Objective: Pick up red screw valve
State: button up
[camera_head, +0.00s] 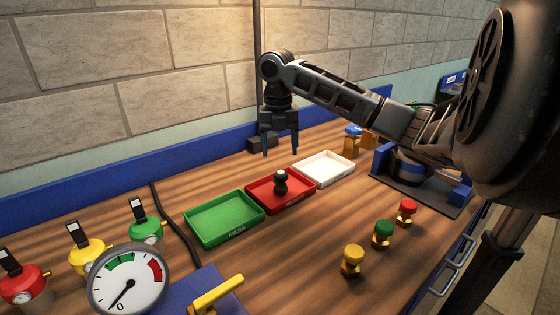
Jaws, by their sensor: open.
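The red screw valve (407,210) has a red cap on a brass-coloured body. It stands upright on the wooden bench at the right, behind a green screw valve (382,233) and a yellow screw valve (352,259) in a slanting row. My gripper (280,153) points down above the bench, near the red tray, with its two blue fingers apart and nothing between them. It is well to the left of the red screw valve and farther back. The red valve is in full view.
Green (207,241), red (308,199) and white (347,178) trays stand mid-bench; a black knobbed object (281,183) is in the red one. A round gauge (128,279) is front left. A dark platform (424,192) lies behind the red valve. Bare wood surrounds the valves.

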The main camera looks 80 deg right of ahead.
aim_at(407, 208)
jog(key=k, duration=1.5)
